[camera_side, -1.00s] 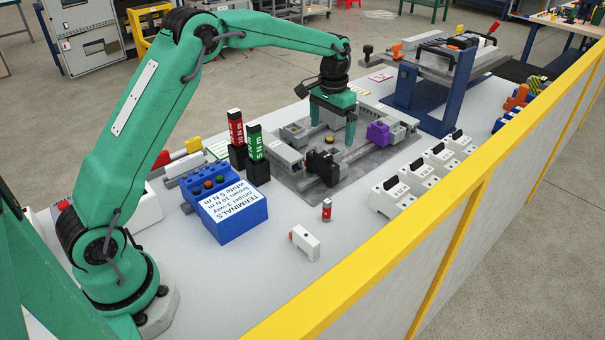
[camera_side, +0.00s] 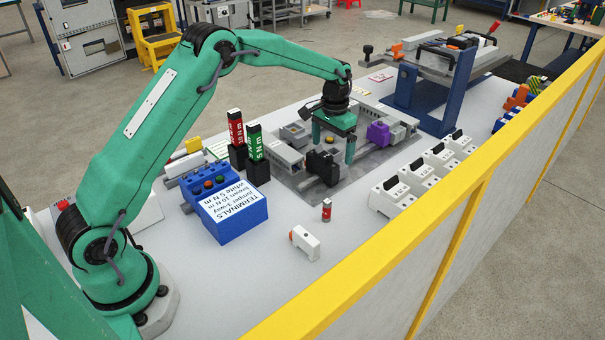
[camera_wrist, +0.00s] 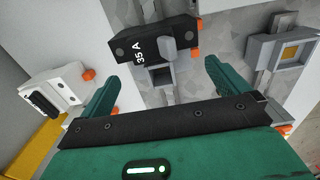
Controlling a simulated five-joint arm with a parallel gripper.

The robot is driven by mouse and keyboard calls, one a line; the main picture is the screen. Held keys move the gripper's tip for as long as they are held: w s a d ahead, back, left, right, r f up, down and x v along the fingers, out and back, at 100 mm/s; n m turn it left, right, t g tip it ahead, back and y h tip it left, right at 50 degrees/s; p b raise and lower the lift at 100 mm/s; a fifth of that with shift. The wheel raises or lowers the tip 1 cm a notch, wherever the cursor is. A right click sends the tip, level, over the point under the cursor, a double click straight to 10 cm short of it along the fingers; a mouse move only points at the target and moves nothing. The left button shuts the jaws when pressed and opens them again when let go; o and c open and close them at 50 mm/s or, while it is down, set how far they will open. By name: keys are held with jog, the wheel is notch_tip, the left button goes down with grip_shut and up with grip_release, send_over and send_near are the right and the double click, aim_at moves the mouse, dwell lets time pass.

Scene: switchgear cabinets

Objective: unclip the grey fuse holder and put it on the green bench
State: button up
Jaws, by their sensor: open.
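My gripper (camera_side: 333,151) is open and points down over the grey mounting plate (camera_side: 291,183). In the wrist view its fingers (camera_wrist: 161,76) stand on either side of a small grey part (camera_wrist: 162,75). That part adjoins a black block marked 35 A (camera_wrist: 150,42); the black block also shows in the side view (camera_side: 322,166). I cannot tell whether the small grey part is the grey fuse holder. A grey box-like part (camera_side: 296,133) sits on the plate at the left in the side view. A green-framed table (camera_side: 427,4) shows at the far top; I cannot tell if it is the green bench.
A purple block (camera_side: 377,133) sits right of my gripper. Several white holders (camera_side: 400,190) line the right. A blue TERMINALS box (camera_side: 232,213), red and green upright blocks (camera_side: 236,130) and a white block (camera_side: 305,243) stand nearer. A yellow-railed barrier (camera_side: 430,220) borders the table.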

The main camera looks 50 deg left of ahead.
jog(key=shift+f, duration=1.7)
jog(key=c, duration=1)
jog(key=shift+r, duration=1.15)
jog(key=shift+r, duration=1.05)
jog(key=shift+r, duration=0.35)
jog(key=shift+r, duration=0.3)
jog(key=shift+r, duration=0.1)
